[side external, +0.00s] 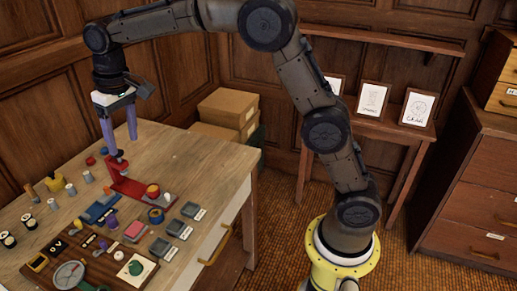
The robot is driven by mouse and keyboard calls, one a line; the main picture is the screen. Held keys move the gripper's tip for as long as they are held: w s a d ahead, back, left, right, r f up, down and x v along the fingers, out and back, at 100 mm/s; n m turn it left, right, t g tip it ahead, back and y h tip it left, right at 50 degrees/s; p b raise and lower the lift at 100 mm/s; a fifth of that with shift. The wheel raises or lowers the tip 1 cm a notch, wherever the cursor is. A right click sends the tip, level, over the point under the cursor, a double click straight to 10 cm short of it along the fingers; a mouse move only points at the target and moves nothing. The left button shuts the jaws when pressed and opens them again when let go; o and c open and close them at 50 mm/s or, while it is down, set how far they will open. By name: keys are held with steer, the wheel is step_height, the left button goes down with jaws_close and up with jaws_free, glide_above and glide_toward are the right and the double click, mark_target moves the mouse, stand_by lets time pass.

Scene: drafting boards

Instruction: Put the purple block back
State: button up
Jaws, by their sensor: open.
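My gripper (122,146) hangs from the arm over the back of the table, with its two purple-grey fingers pointing down and apart. Nothing shows clearly between them. The left fingertip overlaps the top of a red stand (128,187) in the picture; I cannot tell whether they touch. A small purple piece (112,223) is on the table in front of the stand, near a blue piece. Another small purple piece (103,243) is on the dark brown board (93,262). Both are too small for me to tell which is the purple block.
The wooden table (192,152) is crowded with small pieces, grey tiles (171,229), a round dial (69,274) and a white card with a green disc (136,268). Its back right is clear. Cardboard boxes (228,105) stand behind it.

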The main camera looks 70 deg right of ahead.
steer(key=s+d+r+t, duration=0.1)
steer(key=s+d+r, duration=0.2)
steer(key=s, duration=0.6)
steer(key=s+d+r+t, duration=0.1)
steer(key=s+d+r, duration=0.2)
steer(key=s, duration=0.5)
steer(key=s+d+f+t, duration=0.1)
steer(key=s+f, duration=0.2)
steer(key=s, duration=0.5)
steer(key=s+d+f+t, duration=0.1)
steer(key=s+d+f, duration=0.1)
steer(key=s, duration=0.6)
steer(key=shift+s+f, duration=0.3)
steer(key=shift+f, duration=0.35)
steer(key=shift+d, duration=0.1)
